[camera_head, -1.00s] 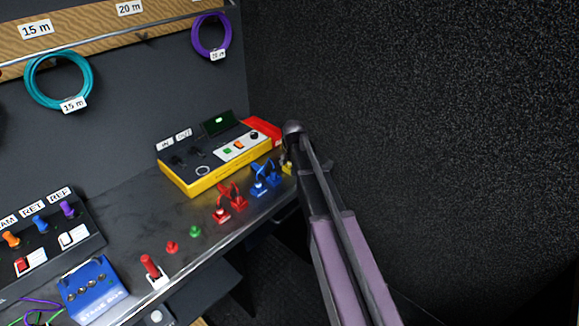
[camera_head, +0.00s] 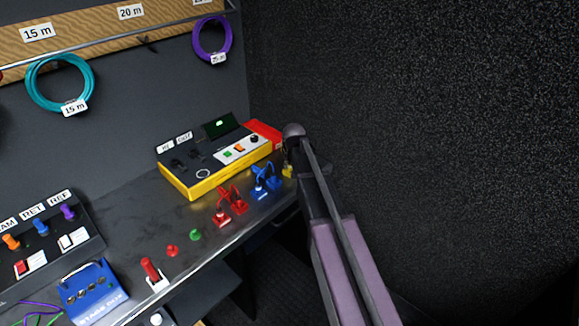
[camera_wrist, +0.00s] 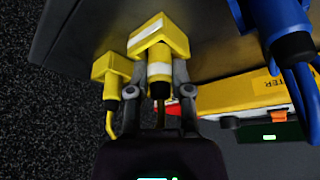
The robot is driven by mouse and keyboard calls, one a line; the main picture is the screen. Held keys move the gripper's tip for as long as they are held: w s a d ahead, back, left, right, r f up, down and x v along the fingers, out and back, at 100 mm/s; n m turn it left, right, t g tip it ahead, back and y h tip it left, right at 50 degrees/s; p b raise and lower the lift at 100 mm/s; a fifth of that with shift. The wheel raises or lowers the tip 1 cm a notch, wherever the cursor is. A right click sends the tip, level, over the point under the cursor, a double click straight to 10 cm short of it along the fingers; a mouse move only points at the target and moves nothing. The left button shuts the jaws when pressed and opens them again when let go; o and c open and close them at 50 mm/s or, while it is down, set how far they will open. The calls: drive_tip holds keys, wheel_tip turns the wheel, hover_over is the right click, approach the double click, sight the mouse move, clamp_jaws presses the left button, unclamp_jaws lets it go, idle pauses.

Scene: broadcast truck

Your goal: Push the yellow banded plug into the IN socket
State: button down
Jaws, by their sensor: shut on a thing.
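The yellow banded plug (camera_wrist: 159,72), with a pale band around its body, is between the fingers of my gripper (camera_wrist: 159,88) in the wrist view. My gripper is shut on it. The plug's far end meets a yellow block (camera_wrist: 176,37) with a white stripe; I cannot tell whether it is seated there. In the head view my arm hides most of this, and only a bit of yellow (camera_head: 287,172) shows. The yellow tester (camera_head: 212,182) stands to the left on the bench, with the IN label (camera_head: 165,147) at its back left. The IN socket itself is not clear.
A second yellow plug (camera_wrist: 110,75) with a cable is close beside my gripper. Blue plugs (camera_head: 265,178) and red plugs (camera_head: 230,200) stand along the bench's front edge. A dark wall (camera_head: 420,130) rises to the right.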

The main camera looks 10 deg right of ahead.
drive_tip(key=shift+r, duration=0.2)
wheel_tip(320, 180, up, 4)
drive_tip(key=p, duration=0.4)
drive_tip(key=shift+f, duration=0.15)
drive_tip(key=s+p, duration=0.1)
drive_tip(key=s, duration=1.5)
drive_tip(key=shift+a+r, duration=0.4)
drive_tip(key=shift+r, duration=0.05)
